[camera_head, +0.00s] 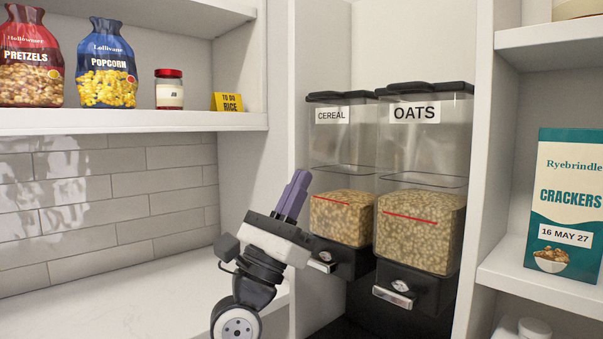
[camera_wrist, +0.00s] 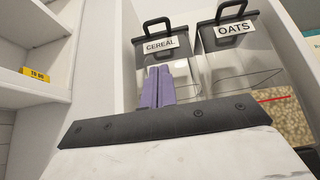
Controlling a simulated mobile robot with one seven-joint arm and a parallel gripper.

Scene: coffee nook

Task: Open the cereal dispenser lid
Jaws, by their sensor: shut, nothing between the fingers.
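The cereal dispenser (camera_head: 343,150) is a clear bin with a black lid (camera_head: 325,97) and a CEREAL label, partly filled with tan cereal. Its lid is down on the bin. In the wrist view the lid (camera_wrist: 153,29) shows a black loop handle, above my fingers. My gripper (camera_head: 299,177) has purple fingers, shut and empty, pointing up in front of the cereal bin's lower left. In the wrist view my gripper (camera_wrist: 157,70) overlaps the front of the cereal dispenser (camera_wrist: 185,75), below its label. I cannot tell whether the fingers touch the bin.
The oats dispenser (camera_head: 425,140) stands close on the right, its lid down. A white wall panel (camera_head: 285,80) is left of the cereal bin. A shelf (camera_head: 130,121) with food bags is at left. A crackers box (camera_head: 565,205) stands on the right shelf.

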